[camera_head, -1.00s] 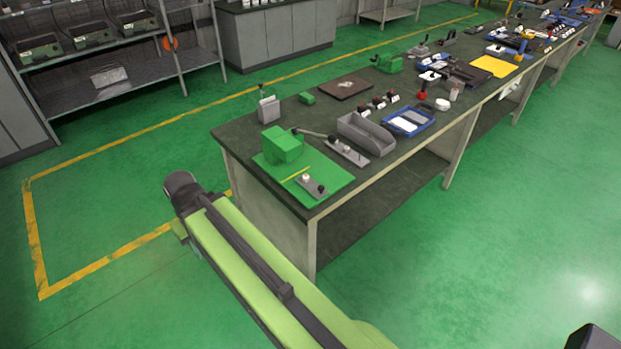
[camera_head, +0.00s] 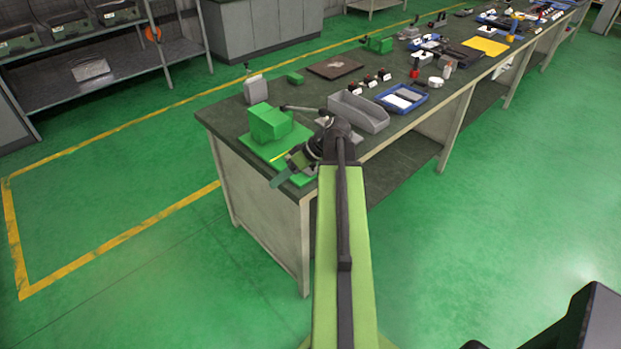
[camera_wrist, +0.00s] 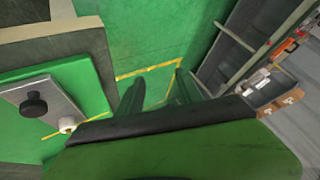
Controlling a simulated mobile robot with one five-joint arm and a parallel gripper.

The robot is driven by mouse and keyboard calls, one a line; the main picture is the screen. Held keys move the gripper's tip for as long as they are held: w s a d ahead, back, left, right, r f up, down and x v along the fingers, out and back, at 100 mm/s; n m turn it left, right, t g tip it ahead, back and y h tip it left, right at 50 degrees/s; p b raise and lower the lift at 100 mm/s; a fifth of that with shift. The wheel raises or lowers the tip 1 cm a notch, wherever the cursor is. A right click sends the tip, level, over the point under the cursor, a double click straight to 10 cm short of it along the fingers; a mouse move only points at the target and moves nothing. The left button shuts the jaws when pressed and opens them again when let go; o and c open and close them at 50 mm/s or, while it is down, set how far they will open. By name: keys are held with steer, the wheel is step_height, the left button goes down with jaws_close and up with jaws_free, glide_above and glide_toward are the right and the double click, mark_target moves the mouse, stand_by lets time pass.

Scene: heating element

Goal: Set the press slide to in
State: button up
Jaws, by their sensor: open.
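A small grey plate with a round black knob (camera_wrist: 34,104) and a white piece beside it lies on a green base in the wrist view; it looks like the press slide. I cannot tell its setting. In the head view the green base (camera_head: 262,148) with a green block (camera_head: 268,122) sits at the near end of the bench, and my arm hides most of the plate. My gripper (camera_head: 286,178) is over the front of this base. In the wrist view my gripper (camera_wrist: 157,88) is open and empty, with the knob to the left of its fingers, apart from them.
A lever (camera_head: 303,109) and a grey bin (camera_head: 357,112) stand close to the green block. A grey upright holder (camera_head: 256,89) is behind it. More fixtures and a blue tray (camera_head: 402,97) line the dark bench (camera_head: 228,122). The green floor left of it is clear.

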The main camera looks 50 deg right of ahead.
steer(key=s+d+r+n+t+h+b, duration=0.1)
steer(key=s+d+t+b, duration=0.15)
steer(key=s+d, duration=0.6)
steer(key=s+d+r+n+t+h+b, duration=0.15)
steer(key=s+d+t, duration=0.35)
steer(key=d, duration=0.7)
steer(key=shift+m+g+y, duration=0.35)
steer(key=shift+m, duration=0.1)
steer(key=b+x, duration=0.2)
steer(key=x, duration=0.3)
steer(key=b+x, duration=0.2)
steer(key=x, duration=0.3)
steer(key=b+x, duration=0.2)
steer(key=x, duration=0.3)
steer(key=shift+w+a+f+b, duration=0.15)
steer(key=shift+a+f+b, duration=0.2)
steer(key=shift+a, duration=0.1)
steer(key=shift+w+a, duration=0.15)
steer(key=shift+w, duration=0.2)
jaws_close()
